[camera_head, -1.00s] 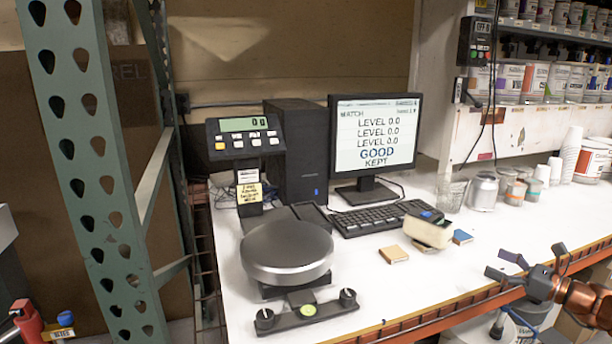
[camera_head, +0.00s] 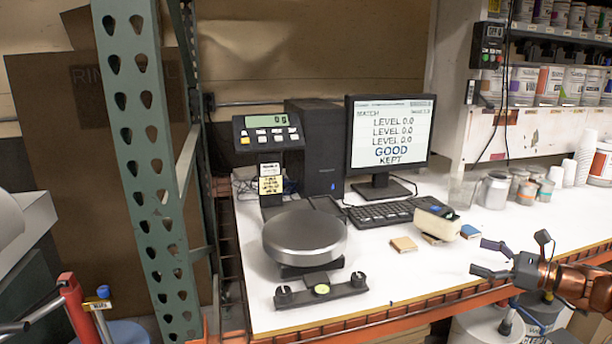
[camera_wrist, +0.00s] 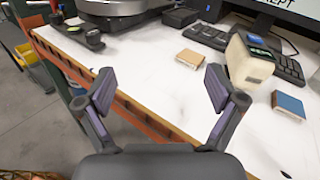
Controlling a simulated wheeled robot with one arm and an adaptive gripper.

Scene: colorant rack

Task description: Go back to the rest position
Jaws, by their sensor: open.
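My gripper (camera_head: 515,258) is at the lower right of the head view, over the front edge of the white bench (camera_head: 400,275). In the wrist view my gripper (camera_wrist: 160,95) shows both fingers spread wide, with nothing between them but bench top and edge. My copper-coloured arm reaches in from the right edge of the head view. No object is in the fingers.
A scale with a round silver pan (camera_head: 305,238) stands on the bench, left of a keyboard (camera_head: 380,213) and monitor (camera_head: 390,145). A cream block-shaped device (camera_head: 437,222) sits near small tan (camera_head: 403,244) and blue (camera_head: 470,231) pieces. A green rack post (camera_head: 150,150) stands left. Cups and cans line the right.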

